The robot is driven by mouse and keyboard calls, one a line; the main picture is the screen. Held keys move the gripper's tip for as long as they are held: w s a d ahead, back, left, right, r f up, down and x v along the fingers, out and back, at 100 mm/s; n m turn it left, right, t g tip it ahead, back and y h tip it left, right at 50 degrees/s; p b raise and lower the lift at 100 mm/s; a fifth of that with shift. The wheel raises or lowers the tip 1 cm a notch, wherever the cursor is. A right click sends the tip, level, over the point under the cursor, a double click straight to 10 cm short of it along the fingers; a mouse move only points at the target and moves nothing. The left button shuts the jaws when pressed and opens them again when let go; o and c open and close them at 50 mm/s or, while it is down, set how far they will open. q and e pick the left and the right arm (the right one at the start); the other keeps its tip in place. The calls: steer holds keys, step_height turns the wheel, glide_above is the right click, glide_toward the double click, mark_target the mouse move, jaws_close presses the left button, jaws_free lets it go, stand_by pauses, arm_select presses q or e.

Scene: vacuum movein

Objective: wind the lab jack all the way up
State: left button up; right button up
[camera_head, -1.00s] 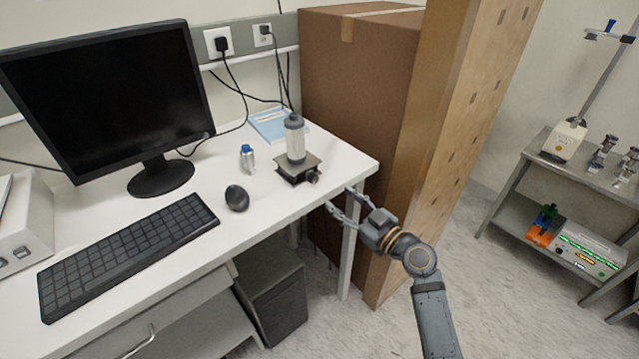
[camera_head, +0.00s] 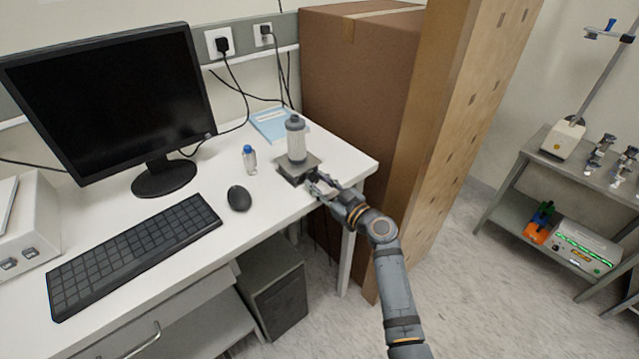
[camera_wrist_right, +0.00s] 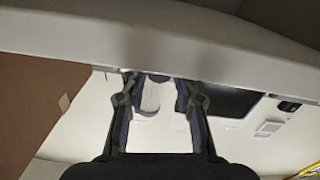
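The lab jack (camera_head: 291,166) is a low dark platform near the right end of the white desk. A grey-white bottle (camera_head: 296,142) stands upright on it. My right gripper (camera_head: 321,186) is at the jack's front right side, where its dark knob is; the fingers cover the knob. In the right wrist view the two fingers (camera_wrist_right: 157,84) are spread apart, with a pale cylindrical shape between and beyond them. I cannot tell whether they touch the knob. My left gripper is not in view.
A small blue-capped bottle (camera_head: 249,158), a mouse (camera_head: 239,198) and a keyboard (camera_head: 134,248) lie left of the jack. A blue booklet (camera_head: 272,124) is behind it. A tall cardboard box (camera_head: 359,90) stands close beyond the desk's right edge.

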jaws_close()
steer(key=shift+f+m+b, duration=0.2)
steer(key=shift+m+b, duration=0.2)
steer(key=shift+b, duration=0.1)
steer(key=shift+m+b, duration=0.4)
steer(key=shift+m, duration=0.3)
steer(key=shift+r+m+b, duration=0.1)
steer(key=shift+m+b, duration=0.25)
steer(key=shift+m, duration=0.75)
steer(key=shift+r+m, duration=0.1)
steer(key=shift+m, duration=0.5)
steer(key=o, duration=0.6)
jaws_free()
